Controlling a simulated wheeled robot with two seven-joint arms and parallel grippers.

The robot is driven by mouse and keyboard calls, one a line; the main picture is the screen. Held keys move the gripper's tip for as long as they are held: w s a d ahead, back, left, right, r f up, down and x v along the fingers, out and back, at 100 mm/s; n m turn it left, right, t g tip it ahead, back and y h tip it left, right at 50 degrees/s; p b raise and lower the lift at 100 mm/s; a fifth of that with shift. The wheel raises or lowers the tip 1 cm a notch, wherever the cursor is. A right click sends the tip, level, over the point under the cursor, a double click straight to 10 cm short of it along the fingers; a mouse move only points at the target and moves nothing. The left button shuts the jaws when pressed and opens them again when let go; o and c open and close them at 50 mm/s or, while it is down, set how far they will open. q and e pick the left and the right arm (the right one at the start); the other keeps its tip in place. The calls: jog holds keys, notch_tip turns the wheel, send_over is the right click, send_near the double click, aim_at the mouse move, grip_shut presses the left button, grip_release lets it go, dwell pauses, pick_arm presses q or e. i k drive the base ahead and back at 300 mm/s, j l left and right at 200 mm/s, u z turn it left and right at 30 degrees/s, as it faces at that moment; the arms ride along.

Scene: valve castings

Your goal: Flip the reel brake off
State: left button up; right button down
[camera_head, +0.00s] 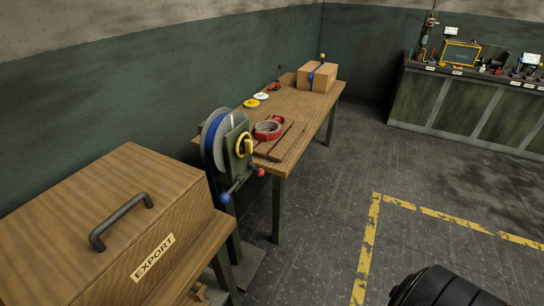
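A reel (213,137) with grey side discs and blue strap wound on it stands at the near end of the workbench. Its dark green bracket (235,158) carries a yellow ring (244,145). Below it is a lever with a red knob (260,172) at its right end and a blue end (225,198) at its lower left. I cannot tell which part is the brake or its setting. Neither of my grippers is in view.
A wooden box marked EXPORT (135,215) with a dark handle fills the left foreground. The workbench (300,105) holds a red tape roll (268,128) on boards and a strapped carton (317,78). A counter (455,100) stands at the back right. Floor between is clear.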

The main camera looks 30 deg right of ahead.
aim_at(260, 172)
jog(key=z, duration=0.9)
